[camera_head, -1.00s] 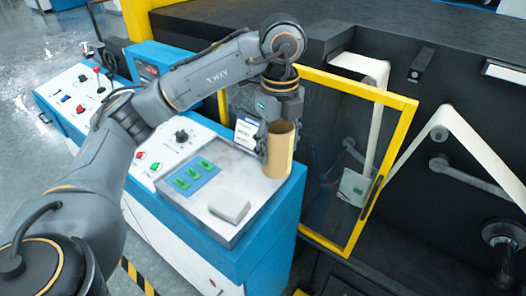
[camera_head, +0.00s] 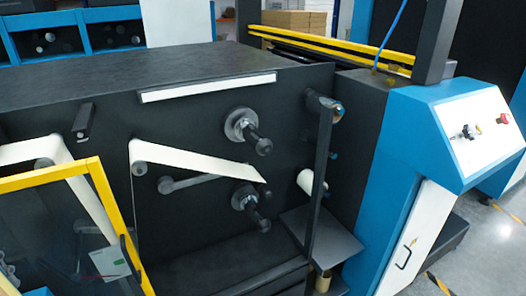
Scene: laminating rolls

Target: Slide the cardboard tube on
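Neither of my grippers shows in the view now, and the cardboard tube that was in a gripper a second ago is out of sight with it. Two grey spindles stick out of the black machine face, an upper spindle (camera_head: 243,128) and a lower spindle (camera_head: 250,200). Both look bare, with a round flange at the base and a dark knobbed end. A white web (camera_head: 190,160) runs from a roller on the left toward the space between them.
An open yellow-framed door (camera_head: 112,205) stands at the left. A black post (camera_head: 320,160) and a dark shelf (camera_head: 322,238) stand right of the spindles. A small tan object (camera_head: 322,281) shows below the shelf. A blue and white cabinet (camera_head: 425,170) is at the right.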

